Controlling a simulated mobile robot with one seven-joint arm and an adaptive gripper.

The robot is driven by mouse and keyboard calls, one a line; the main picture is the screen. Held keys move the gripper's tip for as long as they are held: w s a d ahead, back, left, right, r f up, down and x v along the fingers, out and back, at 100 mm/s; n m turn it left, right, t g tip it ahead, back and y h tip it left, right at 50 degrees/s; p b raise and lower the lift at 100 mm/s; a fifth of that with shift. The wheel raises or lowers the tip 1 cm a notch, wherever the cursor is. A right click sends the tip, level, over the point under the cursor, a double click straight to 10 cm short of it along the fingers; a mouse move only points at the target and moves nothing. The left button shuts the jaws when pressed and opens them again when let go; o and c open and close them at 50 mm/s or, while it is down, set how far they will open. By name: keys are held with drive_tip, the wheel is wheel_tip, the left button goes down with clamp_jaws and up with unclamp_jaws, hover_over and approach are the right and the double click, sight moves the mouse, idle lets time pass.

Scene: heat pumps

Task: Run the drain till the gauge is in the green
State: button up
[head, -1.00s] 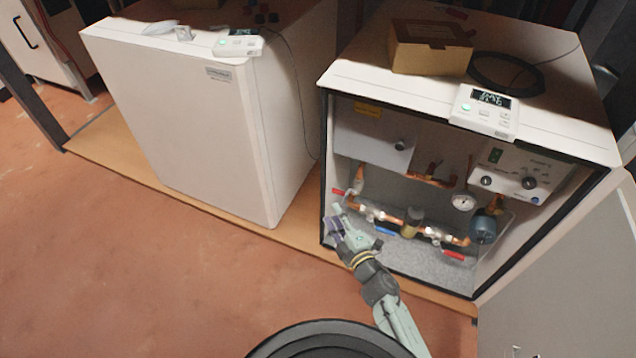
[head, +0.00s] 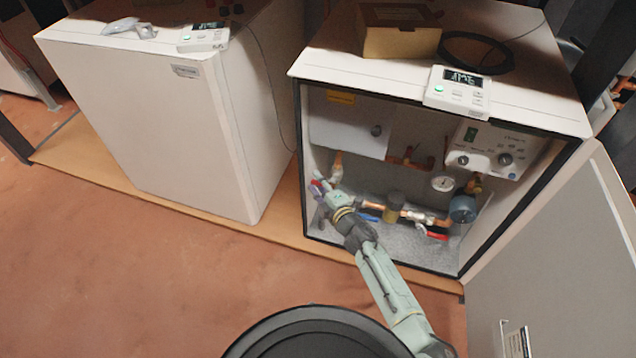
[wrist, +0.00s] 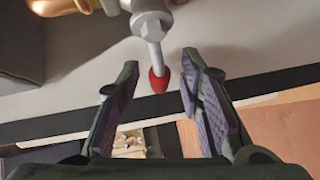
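The gauge (head: 442,182) is a small white round dial on the copper pipework inside the open heat pump cabinet; its needle and green zone are too small to read. My gripper (head: 320,189) is at the left end of the pipework, by a red valve handle (head: 316,186) that it partly covers. In the wrist view, my gripper (wrist: 160,76) is open, with one purple-padded finger on each side of a metal lever with a red tip (wrist: 159,80). The tip lies between the fingers, nearer the right one, with no clear contact. Which valve is the drain is not marked legibly.
A blue handle (head: 369,217) and another red handle (head: 436,235) sit on the lower pipe. A blue round component (head: 462,209) is at right. The open door (head: 560,265) stands right of the cabinet. A cardboard box (head: 398,32) and controller (head: 457,91) lie on top.

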drive_tip(key=shift+w, duration=0.15)
clamp_jaws()
idle(0.4)
drive_tip(key=shift+a, duration=0.1)
